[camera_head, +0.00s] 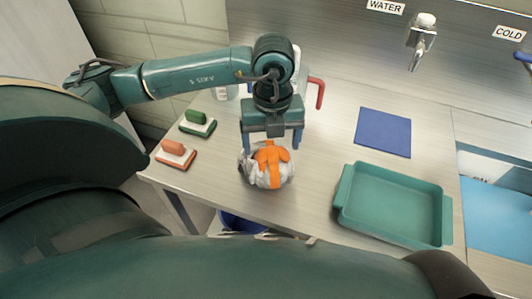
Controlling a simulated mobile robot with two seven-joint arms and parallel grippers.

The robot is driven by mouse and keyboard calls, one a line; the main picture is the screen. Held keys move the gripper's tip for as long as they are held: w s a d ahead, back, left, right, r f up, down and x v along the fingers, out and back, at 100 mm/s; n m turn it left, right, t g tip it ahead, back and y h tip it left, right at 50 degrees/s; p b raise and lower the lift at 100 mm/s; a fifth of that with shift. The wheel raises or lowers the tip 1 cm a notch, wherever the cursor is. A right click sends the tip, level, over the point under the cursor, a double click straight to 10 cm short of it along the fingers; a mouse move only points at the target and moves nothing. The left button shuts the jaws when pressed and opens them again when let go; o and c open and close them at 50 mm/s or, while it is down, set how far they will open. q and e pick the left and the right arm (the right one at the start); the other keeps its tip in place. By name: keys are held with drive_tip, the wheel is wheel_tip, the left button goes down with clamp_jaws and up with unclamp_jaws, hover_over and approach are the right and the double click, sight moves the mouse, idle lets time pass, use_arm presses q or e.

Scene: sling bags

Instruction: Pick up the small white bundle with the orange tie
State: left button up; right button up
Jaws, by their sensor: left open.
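The small white bundle (250,172) with an orange tie (270,158) sits on the light table near its front edge. My left gripper (271,146) is directly over and slightly behind the bundle, fingers pointing down. Its two fingers are spread, one at each side of the bundle's far part. I cannot tell whether the fingers touch it. My right gripper is not in the view.
A teal tray (392,208) stands at the right, with a flat blue mat (383,133) behind it. A green-topped block (197,122) and an orange-topped block (174,153) lie to the left. A red handle (318,92) is behind my gripper. A faucet (421,32) is on the back wall.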

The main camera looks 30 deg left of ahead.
use_arm(q)
drive_tip(key=c, duration=1.5)
